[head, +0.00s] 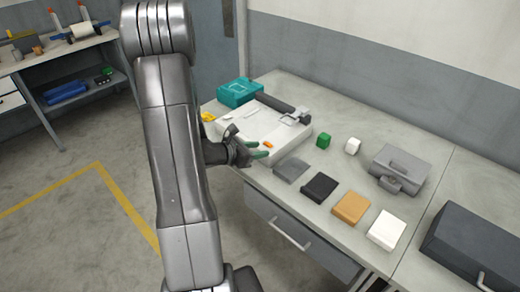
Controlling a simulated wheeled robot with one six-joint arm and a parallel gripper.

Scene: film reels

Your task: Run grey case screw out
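A grey case (402,167) with a handle-like bar on top and a latch-like part at its front stands on the right half of the bench. No screw can be made out on it at this size. My gripper (259,149) is left of the case, well apart from it, over the front edge of a white boxy device. Its two green-tipped fingers are spread apart, with nothing visible between them. My arm hides part of the bench's left end.
The white device (290,136) carries a dark cylinder (268,103) and a small orange piece (268,144). A teal box (240,92) is behind. Green (323,141) and white (353,146) blocks, several flat boxes (351,207) and a dark case (475,245) stand on the bench (425,210).

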